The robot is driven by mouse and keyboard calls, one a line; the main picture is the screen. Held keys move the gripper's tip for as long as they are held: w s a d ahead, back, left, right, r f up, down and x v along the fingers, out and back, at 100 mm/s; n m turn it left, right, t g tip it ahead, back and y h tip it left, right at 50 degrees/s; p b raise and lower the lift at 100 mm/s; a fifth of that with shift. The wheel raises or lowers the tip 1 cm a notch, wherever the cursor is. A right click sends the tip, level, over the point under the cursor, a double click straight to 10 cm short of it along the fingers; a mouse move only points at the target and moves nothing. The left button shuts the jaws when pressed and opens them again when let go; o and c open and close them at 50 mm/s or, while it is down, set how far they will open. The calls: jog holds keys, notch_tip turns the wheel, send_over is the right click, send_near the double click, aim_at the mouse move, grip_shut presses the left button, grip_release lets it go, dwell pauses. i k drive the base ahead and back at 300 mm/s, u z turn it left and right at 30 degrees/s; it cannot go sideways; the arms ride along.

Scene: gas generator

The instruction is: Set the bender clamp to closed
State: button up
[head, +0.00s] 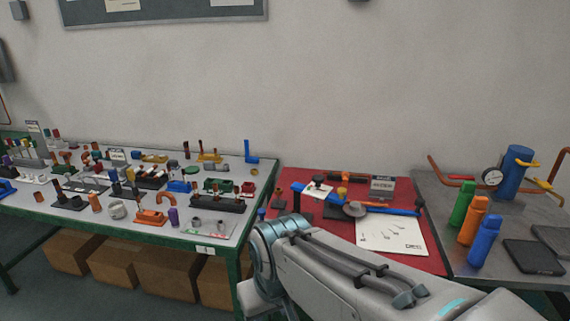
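A blue-handled tool (392,210) that looks like the bender lies on the red mat (432,255), right of centre in the head view. A grey round part (354,209) sits at its middle, with a small yellow piece (342,192) just behind it. The bender clamp is too small to make out, so I cannot tell whether it is open or closed. My arm reaches in from the lower right and passes in front of the near part of the red mat. My gripper is not in view.
A green-edged table (228,246) crowded with small coloured parts stands at left. A white sheet (392,236) lies on the red mat. At right, a grey table (430,190) holds green (462,204), orange (472,221) and blue (485,242) bottles and a blue cylinder (513,172) with a gauge.

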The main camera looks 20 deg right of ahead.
aim_at(344, 175)
jog(key=i, duration=0.65)
jog(key=z, duration=0.7)
jog(key=i, duration=0.55)
jog(key=z, duration=0.5)
